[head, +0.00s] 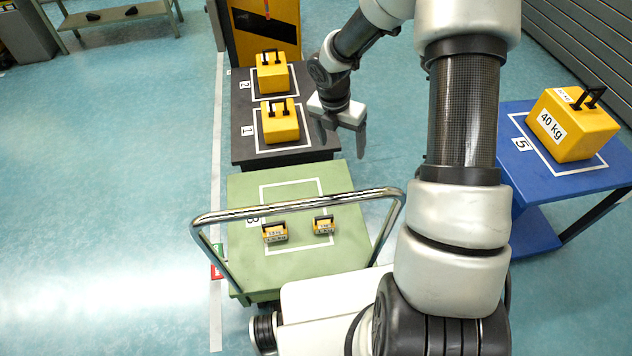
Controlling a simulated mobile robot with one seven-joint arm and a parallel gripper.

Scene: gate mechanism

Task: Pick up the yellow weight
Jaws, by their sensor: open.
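Several yellow weights are in view. One yellow weight with a black handle (280,124) stands in the square marked 1 on the dark table (243,131). Another yellow weight (271,77) stands behind it in the square marked 2. A large yellow weight marked 40 kg (575,128) stands on the blue table (520,175) at the right. Two small yellow weights, one at the left (275,233) and one at the right (323,225), sit on the green platform (262,180). My gripper (342,146) is open and empty, pointing down, right of the weight in square 1.
A chrome handrail (300,203) arches over the front of the green platform. A yellow and black structure (265,28) stands behind the dark table. A bench (120,14) is at the back left. The floor at the left is clear.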

